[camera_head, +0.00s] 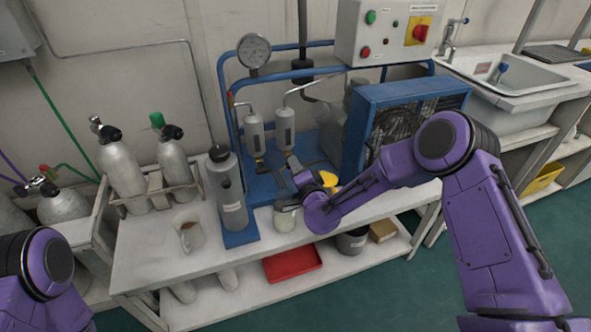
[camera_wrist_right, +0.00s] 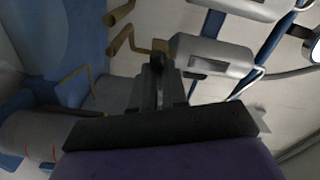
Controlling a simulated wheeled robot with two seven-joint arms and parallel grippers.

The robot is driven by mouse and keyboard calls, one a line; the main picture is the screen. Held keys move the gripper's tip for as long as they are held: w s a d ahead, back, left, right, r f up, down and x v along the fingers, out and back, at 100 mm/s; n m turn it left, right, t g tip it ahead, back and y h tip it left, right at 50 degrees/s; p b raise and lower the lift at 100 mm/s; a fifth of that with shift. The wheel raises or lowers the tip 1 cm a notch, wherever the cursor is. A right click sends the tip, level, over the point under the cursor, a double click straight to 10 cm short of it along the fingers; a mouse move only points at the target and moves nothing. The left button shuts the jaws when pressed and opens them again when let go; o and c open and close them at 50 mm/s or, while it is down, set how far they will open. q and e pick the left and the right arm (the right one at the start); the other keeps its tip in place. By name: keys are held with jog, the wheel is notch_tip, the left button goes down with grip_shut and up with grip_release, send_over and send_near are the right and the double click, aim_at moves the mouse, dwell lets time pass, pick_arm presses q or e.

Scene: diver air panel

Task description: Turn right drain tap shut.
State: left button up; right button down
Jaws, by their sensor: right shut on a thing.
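Two grey filter canisters hang on the blue panel frame, the left one (camera_head: 254,135) and the right one (camera_head: 285,128). My right gripper (camera_head: 292,163) reaches up at the bottom of the right canister, where the right drain tap is largely hidden in the head view. In the right wrist view, my right gripper (camera_wrist_right: 158,68) is shut on the small dark tap handle beside a brass fitting (camera_wrist_right: 160,46) at the end of a canister (camera_wrist_right: 212,62). The handle's exact angle is hard to tell. My left gripper is out of view.
A pressure gauge (camera_head: 254,50) and control box (camera_head: 385,32) stand above. A blue caged compressor (camera_head: 410,110) is close right of the canisters. A grey cylinder (camera_head: 229,190), a beaker (camera_head: 188,232) and a jar (camera_head: 285,219) stand on the bench (camera_head: 150,262).

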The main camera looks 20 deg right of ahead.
jog(key=shift+f+m+b, duration=0.15)
jog(key=shift+m+b, duration=0.65)
jog(key=shift+m, duration=1.2)
jog(key=c, duration=1.1)
grip_release()
jog(key=shift+c, duration=0.2)
jog(key=shift+s, duration=0.1)
jog(key=s, duration=1)
jog(key=shift+s+d+b, duration=0.15)
jog(key=shift+s+b, duration=0.05)
jog(key=shift+b, duration=0.1)
